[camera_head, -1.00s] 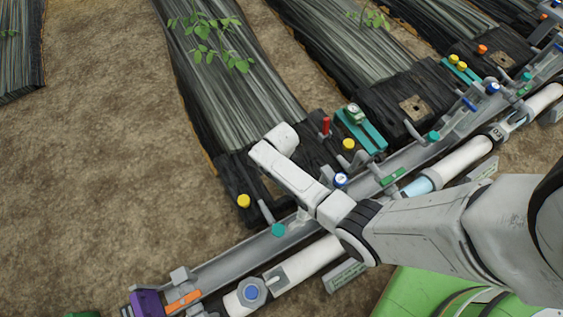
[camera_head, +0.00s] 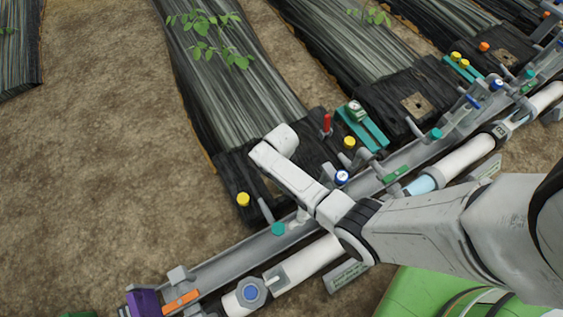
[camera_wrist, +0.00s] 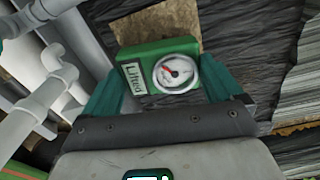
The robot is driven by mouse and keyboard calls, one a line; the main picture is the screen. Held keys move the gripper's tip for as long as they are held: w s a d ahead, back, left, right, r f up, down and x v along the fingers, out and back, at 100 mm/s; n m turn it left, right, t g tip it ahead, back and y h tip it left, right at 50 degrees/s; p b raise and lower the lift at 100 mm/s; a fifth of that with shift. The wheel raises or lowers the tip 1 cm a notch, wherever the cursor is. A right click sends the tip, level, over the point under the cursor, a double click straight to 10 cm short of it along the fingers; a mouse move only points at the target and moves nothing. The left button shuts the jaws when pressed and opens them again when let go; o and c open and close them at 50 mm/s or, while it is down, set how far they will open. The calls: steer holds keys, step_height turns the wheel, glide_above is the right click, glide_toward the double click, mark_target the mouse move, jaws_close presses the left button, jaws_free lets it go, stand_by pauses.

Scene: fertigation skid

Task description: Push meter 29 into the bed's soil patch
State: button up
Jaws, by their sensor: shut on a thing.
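A green meter (camera_wrist: 140,76) with a round white dial and a red needle sits between the teal fingers of my gripper (camera_wrist: 163,78) in the wrist view. The gripper is shut on it. Its label seems to read "Lifted"; I cannot make out a number 29. A tan soil patch (camera_wrist: 160,30) in the black bed cover lies just beyond the meter. I cannot tell whether the meter touches the soil.
Another dial meter (camera_head: 355,111) stands at a teal rack (camera_head: 368,135) right of my arm. Yellow knobs (camera_head: 243,199), a red handle (camera_head: 327,124) and a grey channel with pipes (camera_head: 235,262) are close by. The neighbouring bed has a bare soil patch (camera_head: 415,104). Open ground (camera_head: 100,150) lies left.

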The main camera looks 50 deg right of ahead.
steer(key=shift+f+b, duration=0.45)
steer(key=shift+f, duration=0.2)
steer(key=o, duration=0.8)
steer(key=shift+c, duration=0.2)
steer(key=shift+r, duration=0.1)
step_height(320, 180, up, 8)
steer(key=p, duration=0.8)
